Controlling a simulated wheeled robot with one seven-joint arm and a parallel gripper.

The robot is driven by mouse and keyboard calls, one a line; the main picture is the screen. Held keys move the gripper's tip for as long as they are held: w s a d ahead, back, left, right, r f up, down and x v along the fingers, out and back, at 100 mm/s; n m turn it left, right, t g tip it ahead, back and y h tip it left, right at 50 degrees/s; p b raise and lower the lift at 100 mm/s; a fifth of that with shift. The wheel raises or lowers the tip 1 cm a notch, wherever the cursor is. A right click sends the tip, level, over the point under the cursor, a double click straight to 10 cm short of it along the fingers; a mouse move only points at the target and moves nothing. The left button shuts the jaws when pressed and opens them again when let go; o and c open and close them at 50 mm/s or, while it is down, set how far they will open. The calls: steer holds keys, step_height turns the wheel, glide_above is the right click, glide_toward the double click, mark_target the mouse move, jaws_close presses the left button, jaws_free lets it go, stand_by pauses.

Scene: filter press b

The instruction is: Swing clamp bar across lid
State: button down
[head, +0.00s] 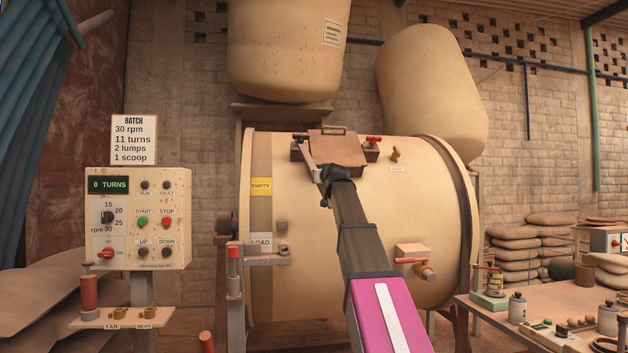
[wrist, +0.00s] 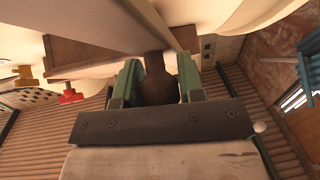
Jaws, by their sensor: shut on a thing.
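The brown lid (head: 336,150) with a dark handle on top sits on the upper face of the big cream drum (head: 330,225) in the head view. The pale clamp bar (head: 306,154) runs along the lid's left side, not across its middle. My gripper (head: 322,174) is at the bar's near end, at the lid's front left corner. In the wrist view my gripper's two green fingers (wrist: 157,85) are shut on a brown rounded knob (wrist: 158,62) under the pale bar. My arm hides part of the lid's front edge and the drum below it.
A red-handled catch (head: 373,141) is at the lid's right; it also shows in the wrist view (wrist: 70,93). A small brown peg (head: 395,154) stands farther right. A control panel (head: 138,220) is left of the drum and a cluttered bench (head: 490,312) is at right. Large hoppers hang above.

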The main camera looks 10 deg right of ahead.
steer(key=shift+w+d+r+n+g+y, duration=1.25)
steer(key=shift+w+d+r+n, duration=0.85)
steer(key=shift+d+n, duration=0.65)
steer(key=shift+w+d+r+n+g+y, duration=1.25)
steer(key=shift+w+d+r+n, duration=0.85)
steer(key=shift+d, duration=1.05)
steer(key=shift+w+d+r+n+g+y, duration=1.2)
steer(key=shift+w+d+r+n, duration=0.5)
steer(key=shift+d+r+n, duration=0.95)
steer(key=shift+d+f, duration=0.2)
steer(key=shift+d, duration=0.1)
steer(key=c, duration=0.8)
jaws_free()
steer(key=shift+a+f, duration=0.1)
steer(key=shift+s, duration=0.1)
steer(key=v, duration=1)
steer(key=shift+s+d, duration=0.2)
steer(key=shift+d, duration=0.1)
